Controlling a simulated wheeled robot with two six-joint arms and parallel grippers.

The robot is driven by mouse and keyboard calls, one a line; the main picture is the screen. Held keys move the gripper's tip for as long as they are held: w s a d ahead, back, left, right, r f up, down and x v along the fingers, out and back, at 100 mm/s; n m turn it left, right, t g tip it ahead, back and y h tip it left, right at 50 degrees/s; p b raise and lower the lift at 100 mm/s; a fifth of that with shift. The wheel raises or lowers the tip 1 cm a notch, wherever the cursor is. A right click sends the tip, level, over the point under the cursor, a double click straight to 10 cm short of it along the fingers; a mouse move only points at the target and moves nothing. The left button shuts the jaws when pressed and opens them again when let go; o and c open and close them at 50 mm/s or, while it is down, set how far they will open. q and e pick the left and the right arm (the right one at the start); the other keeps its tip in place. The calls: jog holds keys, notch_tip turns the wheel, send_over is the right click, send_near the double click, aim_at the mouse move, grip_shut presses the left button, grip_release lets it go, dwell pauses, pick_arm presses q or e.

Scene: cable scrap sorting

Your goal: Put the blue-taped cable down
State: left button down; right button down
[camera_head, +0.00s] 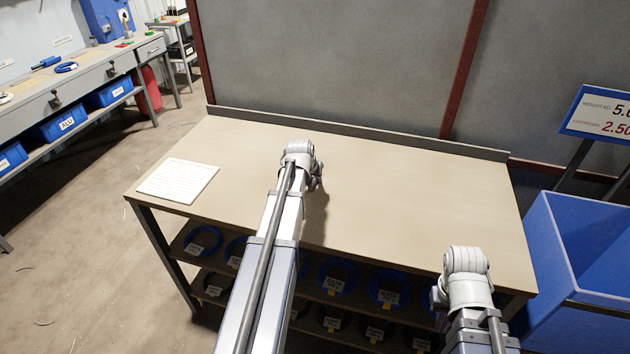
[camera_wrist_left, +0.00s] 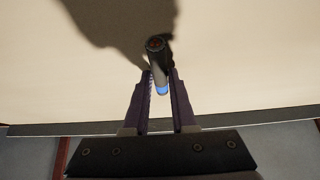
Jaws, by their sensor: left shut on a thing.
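The blue-taped cable (camera_wrist_left: 158,62) is a short, thick black piece with a copper-coloured cut end and a blue band. My left gripper (camera_wrist_left: 160,82) is shut on it, with the blue band between the fingers, in the left wrist view. The cable's cut end points away from the palm. The pale tabletop (camera_head: 410,180) lies below, with a dark shadow beside the cable; I cannot tell whether they touch. In the head view my left arm reaches over the middle of the table, and its wrist hides the cable. My right arm is at the front right; its gripper does not show.
A white paper sheet (camera_head: 178,181) lies on the table's left side. The rest of the tabletop is clear. A low ledge (camera_head: 370,134) runs along the back edge. A blue bin (camera_head: 585,245) stands to the right. Shelves with labelled cable coils (camera_head: 337,277) are under the table.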

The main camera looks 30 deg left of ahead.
aim_at(314, 180)
dwell(0.6)
pick_arm(q)
notch_tip(314, 180, up, 10)
jog(key=p, duration=1)
